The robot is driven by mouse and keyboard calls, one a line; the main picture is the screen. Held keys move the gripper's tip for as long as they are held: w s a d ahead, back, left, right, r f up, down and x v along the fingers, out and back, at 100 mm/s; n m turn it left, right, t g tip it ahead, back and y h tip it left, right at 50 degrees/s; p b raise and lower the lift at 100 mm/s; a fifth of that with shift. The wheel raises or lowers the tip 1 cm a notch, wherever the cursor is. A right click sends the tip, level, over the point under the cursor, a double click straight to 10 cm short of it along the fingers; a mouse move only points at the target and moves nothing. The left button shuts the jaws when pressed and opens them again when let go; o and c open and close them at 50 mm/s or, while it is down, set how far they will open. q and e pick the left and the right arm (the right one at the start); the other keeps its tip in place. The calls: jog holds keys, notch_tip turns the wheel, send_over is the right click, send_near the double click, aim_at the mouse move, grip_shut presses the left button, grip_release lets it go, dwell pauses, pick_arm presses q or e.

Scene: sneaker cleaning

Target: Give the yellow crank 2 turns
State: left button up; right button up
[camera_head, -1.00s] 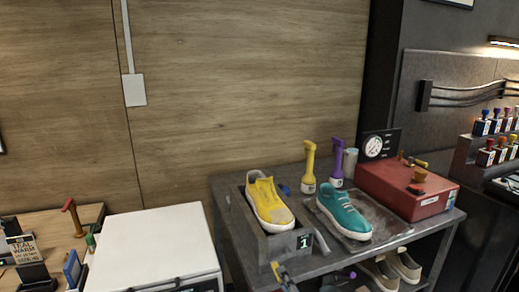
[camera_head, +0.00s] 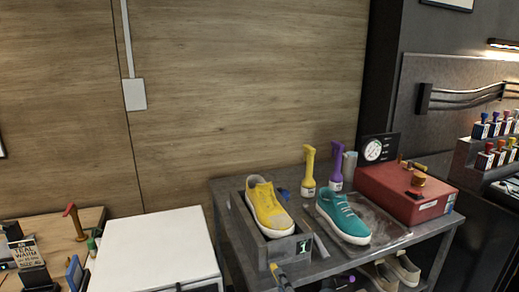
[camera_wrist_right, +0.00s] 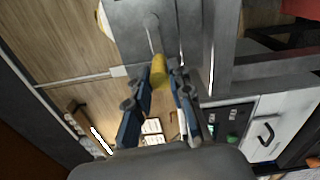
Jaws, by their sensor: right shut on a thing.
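The yellow crank's handle (camera_wrist_right: 158,71) is a short yellow cylinder in the right wrist view, next to a grey metal face with a round hub (camera_wrist_right: 152,22). My right gripper (camera_wrist_right: 160,76) has its blue fingers on either side of the handle, shut on it. In the head view, this gripper (camera_head: 279,274) is small and low, just in front of the grey box (camera_head: 282,249) marked 1; the handle is mostly hidden there. A yellow sneaker (camera_head: 268,207) sits in that box. My left gripper is not in view.
A teal sneaker (camera_head: 343,217) rests on a tray right of the box. Yellow (camera_head: 309,172) and purple (camera_head: 336,168) upright tools stand behind, with a red case (camera_head: 408,195) at right. A white cabinet (camera_head: 155,245) stands left, with a gap between.

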jog(key=shift+r+p, duration=0.6)
jog(key=shift+r, duration=0.3)
jog(key=shift+w+d+r+p, duration=0.15)
jog(key=shift+d+r+p, duration=0.25)
jog(key=shift+r+p, duration=0.35)
jog(key=shift+d, duration=0.1)
